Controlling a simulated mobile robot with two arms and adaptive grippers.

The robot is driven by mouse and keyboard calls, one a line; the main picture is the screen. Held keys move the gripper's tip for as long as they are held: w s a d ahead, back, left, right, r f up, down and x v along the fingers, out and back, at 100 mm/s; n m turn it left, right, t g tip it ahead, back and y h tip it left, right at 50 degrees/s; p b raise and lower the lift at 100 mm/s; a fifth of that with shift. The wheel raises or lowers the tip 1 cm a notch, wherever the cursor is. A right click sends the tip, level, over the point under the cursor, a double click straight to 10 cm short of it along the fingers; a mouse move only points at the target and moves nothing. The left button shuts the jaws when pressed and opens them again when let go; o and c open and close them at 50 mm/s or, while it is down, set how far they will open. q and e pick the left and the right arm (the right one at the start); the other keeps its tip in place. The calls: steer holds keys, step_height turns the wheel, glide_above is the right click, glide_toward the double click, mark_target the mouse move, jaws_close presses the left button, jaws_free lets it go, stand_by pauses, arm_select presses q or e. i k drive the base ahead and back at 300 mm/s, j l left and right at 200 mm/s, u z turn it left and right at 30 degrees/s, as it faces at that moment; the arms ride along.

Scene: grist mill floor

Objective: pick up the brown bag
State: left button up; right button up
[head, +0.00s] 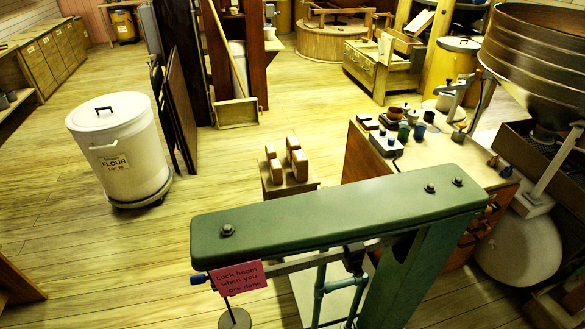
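I see nothing that I can surely name as a brown bag. Several small upright tan-brown blocks (299,166) stand in two rows on a low wooden stand (290,189) near the middle of the head view. They may be filled bags, but they are too small to tell. Neither of my grippers shows in the head view.
A green platform scale (330,212) with a pink sign (237,277) stands close in front and hides floor behind it. A workbench (440,163) with cups is at the right, beside a large metal hopper (540,60). A white flour bin (118,155) stands left.

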mark_target(300, 162)
steer(key=i+j+z, duration=0.1)
steer(key=j, duration=1.15)
steer(key=i+j+z, duration=0.1)
steer(key=j, duration=1.15)
steer(key=i+j+z, duration=0.1)
steer(key=i+j, duration=0.4)
steer(key=i, duration=0.2)
steer(key=i+j+z, duration=0.1)
steer(key=i+j, duration=0.4)
steer(key=i, duration=0.15)
steer(key=i+l, duration=0.5)
steer(key=i+l+z, duration=0.1)
steer(key=i+l, duration=0.4)
steer(key=i, duration=0.15)
